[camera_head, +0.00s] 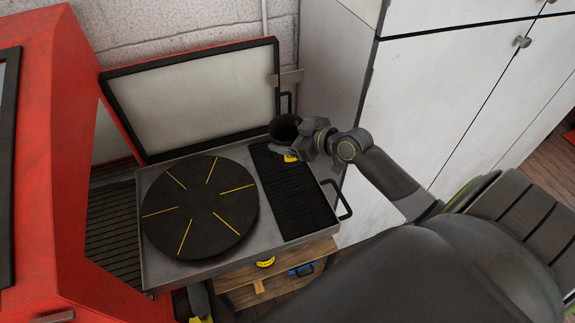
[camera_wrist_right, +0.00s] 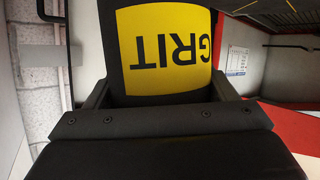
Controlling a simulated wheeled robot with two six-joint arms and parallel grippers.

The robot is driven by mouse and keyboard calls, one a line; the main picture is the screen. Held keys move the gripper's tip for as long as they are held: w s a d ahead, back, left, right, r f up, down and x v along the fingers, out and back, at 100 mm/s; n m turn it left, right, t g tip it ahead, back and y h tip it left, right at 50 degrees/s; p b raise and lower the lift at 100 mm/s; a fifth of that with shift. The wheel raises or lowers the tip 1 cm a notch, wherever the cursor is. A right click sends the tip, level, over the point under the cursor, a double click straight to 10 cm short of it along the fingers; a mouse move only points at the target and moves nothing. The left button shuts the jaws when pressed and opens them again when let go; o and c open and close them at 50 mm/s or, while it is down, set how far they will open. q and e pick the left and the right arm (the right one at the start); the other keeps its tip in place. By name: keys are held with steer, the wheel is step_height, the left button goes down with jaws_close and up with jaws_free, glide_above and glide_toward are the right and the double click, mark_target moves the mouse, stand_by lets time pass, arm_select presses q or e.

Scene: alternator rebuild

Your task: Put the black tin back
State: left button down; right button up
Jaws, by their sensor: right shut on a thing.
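The black tin (camera_head: 285,126) is at the back right of the metal tray, by the far end of the black ribbed mat (camera_head: 295,195). It looks open at the top, and part of its yellow label shows below the gripper. My right gripper (camera_head: 303,145) reaches in from the right and is shut on the tin. In the right wrist view the tin (camera_wrist_right: 118,40) sits between the fingers, its yellow GRIT label upside down. I cannot tell whether its base touches the mat. My left gripper is not in view.
A round black turntable (camera_head: 200,208) with yellow lines fills the left of the tray (camera_head: 160,270). A raised lid (camera_head: 195,95) stands behind. A red machine (camera_head: 40,190) is at left, white cabinets (camera_head: 450,100) at right. The mat's near part is clear.

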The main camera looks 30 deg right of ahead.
steer(key=shift+r+m+y, duration=0.2)
steer(key=shift+m+y, duration=0.2)
steer(key=shift+a, duration=0.1)
